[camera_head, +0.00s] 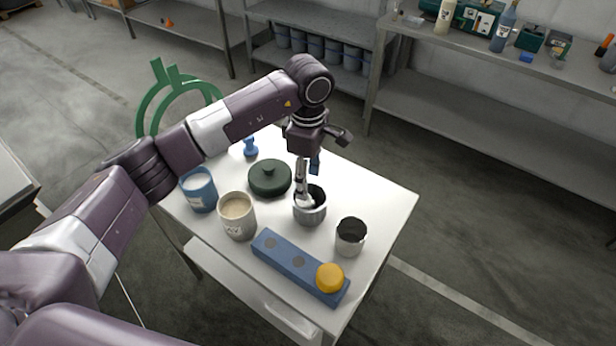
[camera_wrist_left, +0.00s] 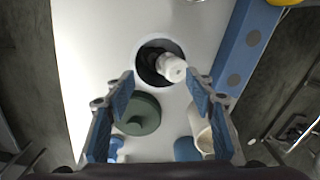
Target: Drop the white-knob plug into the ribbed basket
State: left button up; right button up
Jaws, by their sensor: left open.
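The ribbed basket (camera_head: 312,215) is a small grey metal cup with a dark inside, standing upright on the white table. It also shows from above in the left wrist view (camera_wrist_left: 141,51). The white-knob plug (camera_wrist_left: 173,69) lies in the basket's mouth, tilted, its white knob toward the camera; its lower part is lost in the dark inside. The knob also shows at the basket's mouth in the head view (camera_head: 305,201). My left gripper (camera_head: 308,174) is above the basket, its blue-padded fingers (camera_wrist_left: 162,84) apart with nothing between them. My right gripper is out of view.
A grey cup with a dark top (camera_head: 350,238), a blue block (camera_head: 285,260) with a yellow knob (camera_head: 330,277), a beige mug (camera_head: 237,217), a blue mug (camera_head: 198,190) and a dark green lid (camera_head: 269,180) stand around the basket.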

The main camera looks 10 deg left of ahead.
pick_arm(q)
notch_tip(320, 180, up, 12)
dwell(0.5)
dwell(0.8)
